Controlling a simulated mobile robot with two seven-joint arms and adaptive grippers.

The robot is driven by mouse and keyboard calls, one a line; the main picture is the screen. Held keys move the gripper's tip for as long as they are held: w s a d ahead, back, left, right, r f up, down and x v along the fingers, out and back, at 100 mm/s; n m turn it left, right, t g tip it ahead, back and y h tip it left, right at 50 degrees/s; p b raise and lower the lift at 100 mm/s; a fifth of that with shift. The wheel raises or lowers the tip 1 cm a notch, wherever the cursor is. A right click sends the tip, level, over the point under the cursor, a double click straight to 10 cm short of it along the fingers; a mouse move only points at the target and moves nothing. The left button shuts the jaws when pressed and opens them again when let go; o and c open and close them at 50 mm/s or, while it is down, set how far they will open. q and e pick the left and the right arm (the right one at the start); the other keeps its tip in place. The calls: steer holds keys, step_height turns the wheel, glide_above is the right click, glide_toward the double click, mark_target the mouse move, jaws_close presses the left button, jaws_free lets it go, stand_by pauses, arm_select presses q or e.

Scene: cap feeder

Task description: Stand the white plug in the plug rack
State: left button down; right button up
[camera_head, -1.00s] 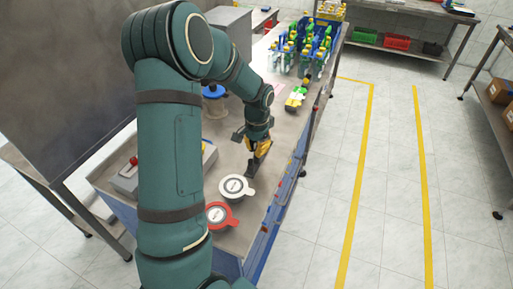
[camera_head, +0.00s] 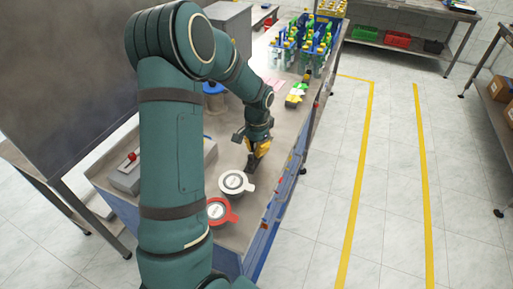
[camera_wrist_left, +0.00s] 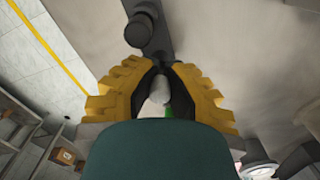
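My left gripper (camera_head: 253,160) points down, low over the bench, beyond the white lid. In the left wrist view its yellow fingers with black tips (camera_wrist_left: 161,72) close around a pale, rounded piece, which looks like the white plug (camera_wrist_left: 159,92). The plug's lower part is hidden by the fingers and my wrist, and a bit of green shows beside it. Just beyond the fingertips a dark bar with a round black knob (camera_wrist_left: 138,30) lies on the bench; it may be the plug rack, but I cannot tell. My right gripper is not in view.
A grey box with a red button (camera_head: 132,158) stands left. Several bottles (camera_head: 310,42) stand at the far end, with green and yellow pieces (camera_head: 296,97) nearer.

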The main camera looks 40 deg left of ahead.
arm_select(q)
steer(key=c, duration=1)
jaws_free()
steer(key=shift+c, duration=0.2)
step_height(320, 180, up, 12)
steer(key=shift+w, duration=0.15)
steer(key=shift+f, duration=0.1)
